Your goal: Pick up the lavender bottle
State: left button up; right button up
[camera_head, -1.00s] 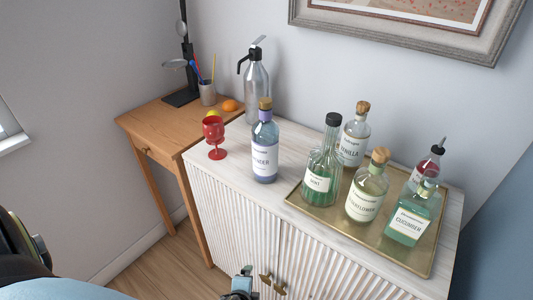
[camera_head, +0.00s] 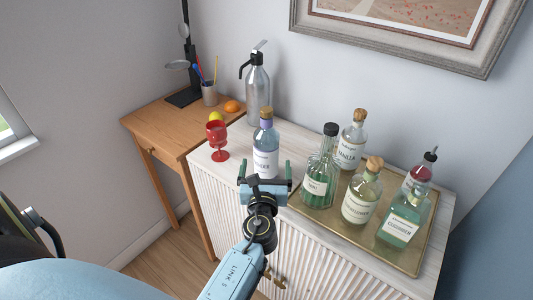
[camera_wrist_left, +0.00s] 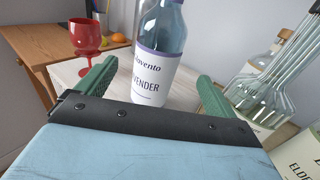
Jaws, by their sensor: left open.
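The lavender bottle (camera_head: 265,146) stands upright on the white cabinet top, left of the tray. It has a cork stopper, a purple neck band and a white label. In the left wrist view the lavender bottle (camera_wrist_left: 155,62) stands just beyond and between the fingers; its top is cut off by the frame. My left gripper (camera_head: 264,172) is open and empty in front of the bottle, with its green fingers apart; the same left gripper (camera_wrist_left: 150,88) shows in the wrist view. It hides the bottle's base in the head view. My right gripper is not in view.
A red goblet (camera_head: 217,140) stands left of the bottle, and a siphon (camera_head: 257,86) behind it. A brass tray (camera_head: 404,262) at right holds several bottles, including the mint bottle (camera_head: 320,175) near my gripper. A wooden desk (camera_head: 158,122) is at left.

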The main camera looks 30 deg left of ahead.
aim_at(267, 155)
pick_arm(q)
jog(key=x, duration=0.3)
jog(key=shift+w+a, duration=0.15)
jog(key=shift+w, duration=0.15)
jog(key=shift+x, duration=2.75)
jog(key=shift+s+a, duration=0.1)
jog(key=shift+c, duration=0.2)
jog(key=c, duration=1.4)
jog(key=shift+r, duration=0.15)
jog(key=shift+c, duration=1)
jog(key=shift+r, duration=0.1)
